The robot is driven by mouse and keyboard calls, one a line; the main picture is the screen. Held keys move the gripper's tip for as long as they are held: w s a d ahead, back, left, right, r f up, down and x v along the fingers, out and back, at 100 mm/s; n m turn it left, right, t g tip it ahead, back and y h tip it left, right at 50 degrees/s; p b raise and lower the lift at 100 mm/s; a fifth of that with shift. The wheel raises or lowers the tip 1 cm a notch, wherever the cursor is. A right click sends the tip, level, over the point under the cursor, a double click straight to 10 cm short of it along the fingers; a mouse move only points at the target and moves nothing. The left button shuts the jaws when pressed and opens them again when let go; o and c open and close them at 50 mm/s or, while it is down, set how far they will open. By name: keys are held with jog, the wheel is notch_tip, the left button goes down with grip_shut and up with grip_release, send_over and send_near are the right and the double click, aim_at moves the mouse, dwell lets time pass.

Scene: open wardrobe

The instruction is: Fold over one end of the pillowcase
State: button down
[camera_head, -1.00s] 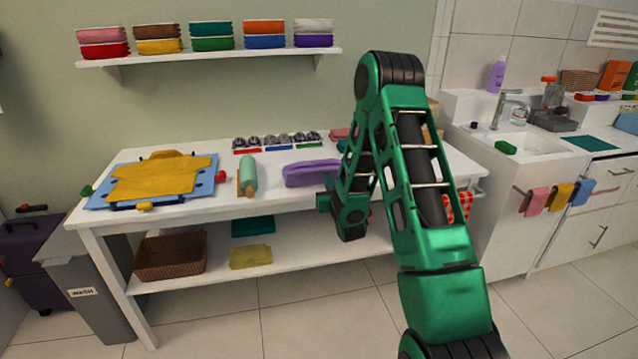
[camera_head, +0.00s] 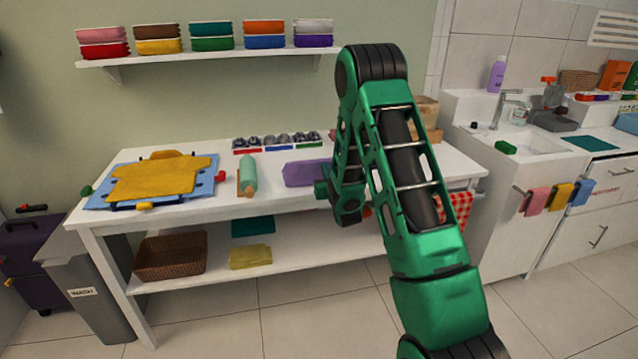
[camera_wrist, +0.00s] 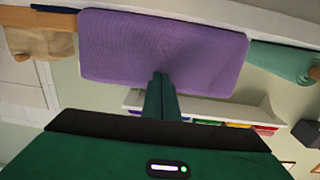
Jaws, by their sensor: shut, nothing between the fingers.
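The purple cloth, which I take to be the pillowcase (camera_head: 302,173), lies on the white table, its right part hidden behind my arm. In the wrist view the purple pillowcase (camera_wrist: 165,45) spans the upper middle as a smooth, rounded rectangle. My gripper (camera_wrist: 160,78) is shut and empty, its fingertips overlapping the cloth's edge in that view. I cannot tell whether they touch it. In the head view the gripper is mostly hidden by my wrist, at the pillowcase's near right side.
A teal roller (camera_head: 248,175) lies left of the pillowcase, and a blue board (camera_head: 103,197) with a yellow garment (camera_head: 155,181) is further left. Trays of dark items (camera_head: 277,142) stand behind. A checked red cloth (camera_head: 458,207) hangs at the table's right.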

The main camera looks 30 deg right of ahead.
aim_at(322, 160)
jog(key=shift+w+d+r, duration=0.15)
jog(key=shift+w, duration=0.35)
jog(key=shift+w+d+r, duration=0.15)
jog(key=shift+w, duration=0.4)
jog(key=shift+w+d+r, duration=0.15)
jog(key=shift+w, duration=0.35)
jog(key=shift+x, duration=1.65)
jog(key=shift+s+f, duration=0.1)
jog(key=s+a+r, duration=0.1)
jog(key=s+r, duration=0.3)
jog(key=r, duration=0.1)
jog(key=shift+s+a, duration=0.3)
jog(key=shift+s, duration=0.1)
dwell(0.3)
